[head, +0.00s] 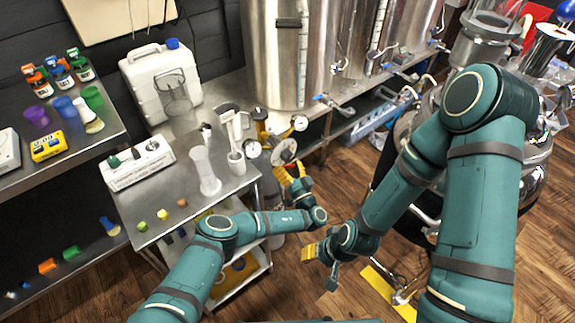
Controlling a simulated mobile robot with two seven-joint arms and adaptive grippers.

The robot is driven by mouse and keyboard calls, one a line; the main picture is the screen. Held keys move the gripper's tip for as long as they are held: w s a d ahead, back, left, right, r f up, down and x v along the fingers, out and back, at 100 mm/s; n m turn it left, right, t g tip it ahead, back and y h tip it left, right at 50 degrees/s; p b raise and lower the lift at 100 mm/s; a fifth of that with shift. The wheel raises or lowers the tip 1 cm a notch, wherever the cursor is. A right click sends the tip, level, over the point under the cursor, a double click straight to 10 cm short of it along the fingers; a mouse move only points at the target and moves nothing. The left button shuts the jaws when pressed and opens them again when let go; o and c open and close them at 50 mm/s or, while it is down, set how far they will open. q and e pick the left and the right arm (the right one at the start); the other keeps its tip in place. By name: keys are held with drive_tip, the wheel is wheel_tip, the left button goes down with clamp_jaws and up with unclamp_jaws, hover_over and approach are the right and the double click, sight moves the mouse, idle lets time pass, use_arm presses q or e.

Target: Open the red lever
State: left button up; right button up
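A small patch of red (287,163) shows by a round grey disc (284,151) at the right end of the steel bench. It may be the red lever, but its shape and position are too small and covered to tell. My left gripper (291,175), with yellow fingertips, is right at this patch and hides part of it. Whether its fingers touch or grip the red part cannot be told. My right gripper (318,268) is lower right, over the floor, with its fingers apart and nothing between them.
The steel bench (140,205) holds a white jug (162,82), a white instrument (137,165) and a clear cylinder (205,172). Tall steel tanks (280,60) with valves and gauges stand behind. A rounded steel vessel (535,180) is at right behind my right arm. Wooden floor (345,185) is open between.

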use_arm(q)
drive_tip(key=shift+f+m+h, duration=0.1)
drive_tip(key=shift+m+h, duration=0.3)
drive_tip(key=shift+m, duration=0.3)
drive_tip(key=o, duration=1.1)
drive_tip(key=shift+s, duration=0.1)
drive_tip(key=v, duration=0.7)
drive_tip(key=shift+s+d, duration=0.15)
drive_tip(key=shift+s, duration=0.05)
